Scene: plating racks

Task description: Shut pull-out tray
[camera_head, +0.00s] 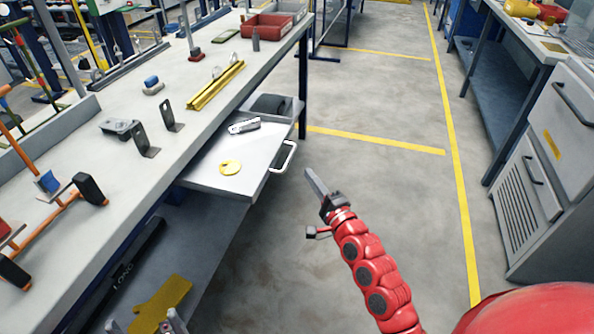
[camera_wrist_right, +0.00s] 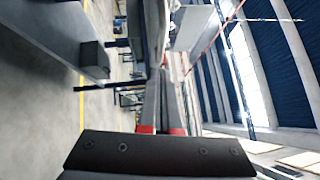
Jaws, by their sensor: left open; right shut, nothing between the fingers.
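The pull-out tray (camera_head: 205,168) stands out from under the workbench top in the head view. Its pale loop handle (camera_head: 288,158) is on its right side. A yellow disc (camera_head: 230,167) and a small grey metal part (camera_head: 244,126) lie on it. My right gripper (camera_head: 314,183) is shut and empty, to the right of and below the handle in the picture and apart from it. Its fingers (camera_wrist_right: 162,105) also show in the right wrist view. My left gripper (camera_head: 146,324) is open at the bottom edge, mostly cut off.
The workbench top (camera_head: 130,95) carries brackets, a yellow rail (camera_head: 215,85) and red bins (camera_head: 268,26). A yellow piece (camera_head: 162,303) lies below the bench, near my left gripper. A grey cabinet (camera_head: 545,160) stands at the right. The floor between is clear.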

